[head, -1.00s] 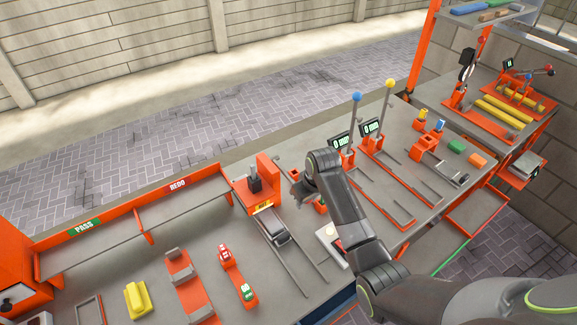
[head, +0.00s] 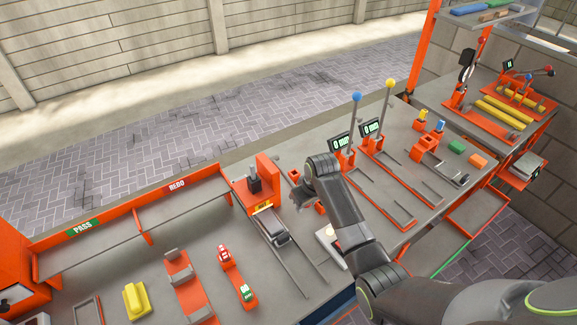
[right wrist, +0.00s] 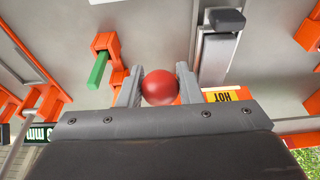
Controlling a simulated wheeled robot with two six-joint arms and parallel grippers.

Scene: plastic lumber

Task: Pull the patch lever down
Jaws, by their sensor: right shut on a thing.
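My right gripper (right wrist: 160,84) is shut on a red ball knob (right wrist: 160,88), with one finger on each side of it in the right wrist view. This looks like the knob of the patch lever; the shaft below it is hidden. In the head view my right wrist is over the bench, just right of the orange press with the HOT label (head: 263,207), and it hides the knob and most of the fingers. The HOT label also shows in the right wrist view (right wrist: 228,96). My left gripper is not in view.
Right of my wrist stand a blue-knobbed lever (head: 356,97) and a yellow-knobbed lever (head: 390,83) with displays. A slide with a dark block (head: 276,237) lies left of my forearm. A green bar (right wrist: 98,69) on an orange holder is beside the gripper.

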